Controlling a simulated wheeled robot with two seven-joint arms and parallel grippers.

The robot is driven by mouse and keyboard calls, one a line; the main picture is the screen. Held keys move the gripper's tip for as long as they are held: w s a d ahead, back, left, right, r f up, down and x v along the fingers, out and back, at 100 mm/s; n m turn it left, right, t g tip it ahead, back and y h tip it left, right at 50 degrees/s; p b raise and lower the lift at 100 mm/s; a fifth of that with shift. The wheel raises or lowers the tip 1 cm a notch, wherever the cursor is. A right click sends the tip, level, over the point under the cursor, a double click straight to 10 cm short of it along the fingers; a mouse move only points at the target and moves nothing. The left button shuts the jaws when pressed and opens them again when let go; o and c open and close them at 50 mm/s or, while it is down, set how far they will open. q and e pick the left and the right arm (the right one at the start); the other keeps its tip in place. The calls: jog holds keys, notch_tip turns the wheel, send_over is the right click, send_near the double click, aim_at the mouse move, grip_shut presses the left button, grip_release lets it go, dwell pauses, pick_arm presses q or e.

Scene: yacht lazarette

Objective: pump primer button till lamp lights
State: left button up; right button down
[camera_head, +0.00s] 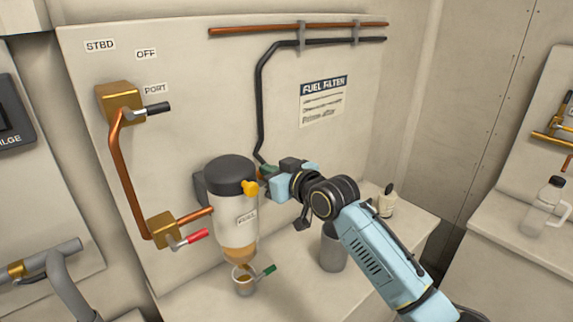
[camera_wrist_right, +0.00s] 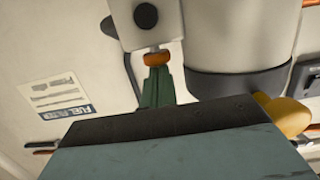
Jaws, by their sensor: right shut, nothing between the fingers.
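The fuel filter (camera_head: 232,205), a pale canister with a dark cap, is mounted on the panel; a yellow knob (camera_head: 250,187) is on its side. My right gripper (camera_head: 268,184) is shut and empty, close to the right of the cap and knob. In the right wrist view its dark pad (camera_wrist_right: 160,120) fills the lower part, near the canister's dark band (camera_wrist_right: 235,84) and the yellow knob (camera_wrist_right: 288,116). I cannot make out the primer button or a lamp for certain. My left gripper is not in view.
A cup with brown liquid (camera_head: 243,285) stands under the filter. A grey cup (camera_head: 333,250) and small bottle (camera_head: 387,203) are on the bench near my right arm. The black-handled selector (camera_head: 120,102) and red-handled valve (camera_head: 163,230) are at left.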

jog(key=s+d+r+p, duration=0.1)
jog(key=s+d+r, duration=0.4)
jog(key=s, duration=0.3)
jog(key=shift+d+r, duration=0.15)
jog(key=shift+d, duration=0.35)
dwell(0.5)
